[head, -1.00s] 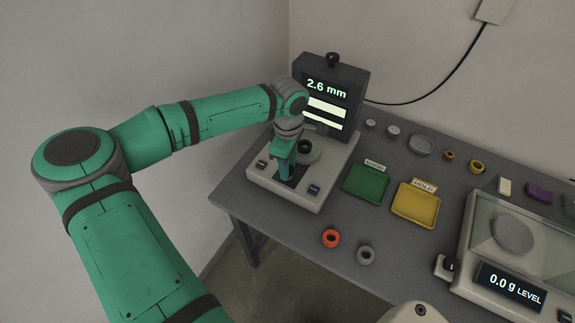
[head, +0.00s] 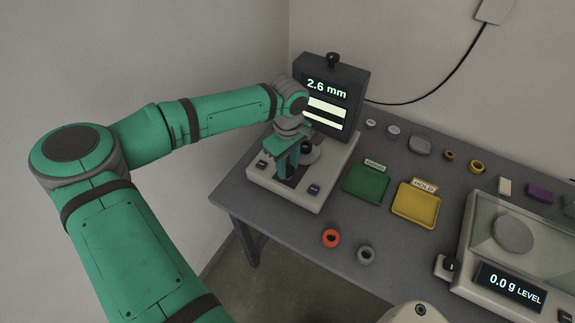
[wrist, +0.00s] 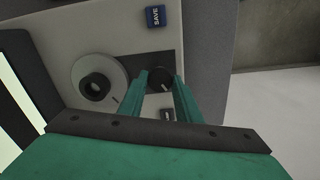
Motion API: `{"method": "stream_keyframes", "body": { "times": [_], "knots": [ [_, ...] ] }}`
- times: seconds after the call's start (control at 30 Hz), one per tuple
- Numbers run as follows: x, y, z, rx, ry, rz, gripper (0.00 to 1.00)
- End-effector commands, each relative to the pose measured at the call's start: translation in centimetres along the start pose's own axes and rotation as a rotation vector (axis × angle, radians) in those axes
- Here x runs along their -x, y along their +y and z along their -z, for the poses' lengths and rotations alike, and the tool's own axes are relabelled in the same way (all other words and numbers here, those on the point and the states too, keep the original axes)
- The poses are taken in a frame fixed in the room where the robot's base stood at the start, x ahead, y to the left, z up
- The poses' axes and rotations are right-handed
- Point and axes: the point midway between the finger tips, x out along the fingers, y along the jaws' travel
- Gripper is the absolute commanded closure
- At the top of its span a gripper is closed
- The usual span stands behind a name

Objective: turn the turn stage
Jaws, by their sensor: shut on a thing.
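The measuring device (head: 262,188) has a pale base and an upright screen (head: 327,89) reading 2.6 mm. On its base is a round pale stage (wrist: 116,76) with a dark mark at its edge and a dark ring-shaped sample (wrist: 97,86) on it. The stage shows partly behind my gripper in the head view (head: 315,155). Beside the stage is a small dark knob (wrist: 160,78) with a light mark. My gripper (wrist: 160,74) points down with its two fingers shut on the knob, one at each side. In the head view my gripper (head: 287,177) hides the knob.
A SAVE button (wrist: 155,16) and another button (head: 262,164) sit on the base. A green tray (head: 367,198) and a yellow tray (head: 415,221) lie to the right. An orange ring (head: 330,238) and a grey ring (head: 366,255) lie near the front edge. A scale (head: 468,270) stands far right.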

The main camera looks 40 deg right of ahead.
Motion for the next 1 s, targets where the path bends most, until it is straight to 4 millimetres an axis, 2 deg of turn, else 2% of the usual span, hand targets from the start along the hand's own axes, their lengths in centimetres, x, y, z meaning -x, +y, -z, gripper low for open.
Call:
{"method": "stream_keyframes", "body": {
  "times": [0.17, 0.2, 0.27, 0.53, 0.67, 0.77, 1.0],
  "knots": [
    [0.2, 0.1, 0.1, 0.001, 0.003, -0.002, 0.92],
    [0.2, 0.1, 0.1, 0.001, 0.003, -0.002, 0.65],
    [0.2, 0.1, 0.1, 0.001, 0.003, -0.002, 0.5],
    [0.1, 0.0, 0.1, 0.002, 0.001, -0.001, 0.5],
    [0.7, 0.1, 0.1, 0.002, 0.003, -0.002, 0.5],
    [1.9, 0.0, 0.1, 0.002, 0.004, -0.001, 0.5],
    [6.4, 0.0, 0.2, 0.002, 0.005, -0.002, 0.5]
  ]
}}
